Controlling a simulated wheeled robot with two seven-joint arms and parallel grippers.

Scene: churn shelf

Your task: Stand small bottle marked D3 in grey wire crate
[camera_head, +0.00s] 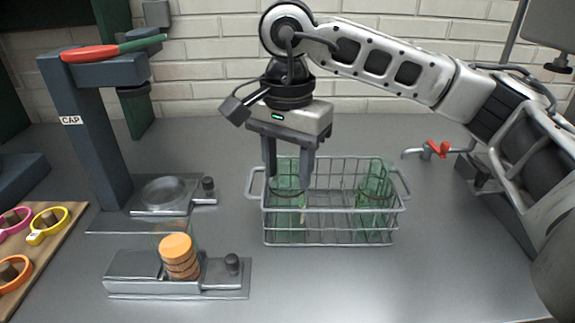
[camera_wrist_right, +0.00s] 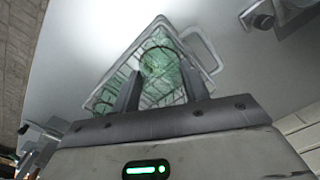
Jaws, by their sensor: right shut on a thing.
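The grey wire crate (camera_head: 330,240) stands on the bench at centre; it also shows in the right wrist view (camera_wrist_right: 205,50). My right gripper (camera_head: 288,182) points down over the crate's left end, shut on a green glass bottle (camera_head: 287,208). That bottle is upright behind the crate's front wires, its lower part inside the crate; whether it touches the floor I cannot tell. It shows between the fingers in the right wrist view (camera_wrist_right: 160,62). A second green bottle (camera_head: 374,190) stands at the crate's right end. No D3 mark is readable. My left gripper is out of view.
A dark capping stand (camera_head: 85,130) marked CAP stands at left. In front of it a metal fixture (camera_head: 135,285) holds a stack of orange caps (camera_head: 178,255). A wooden board with coloured rings (camera_head: 45,235) lies far left. A red-handled tap (camera_head: 438,148) is right of the crate.

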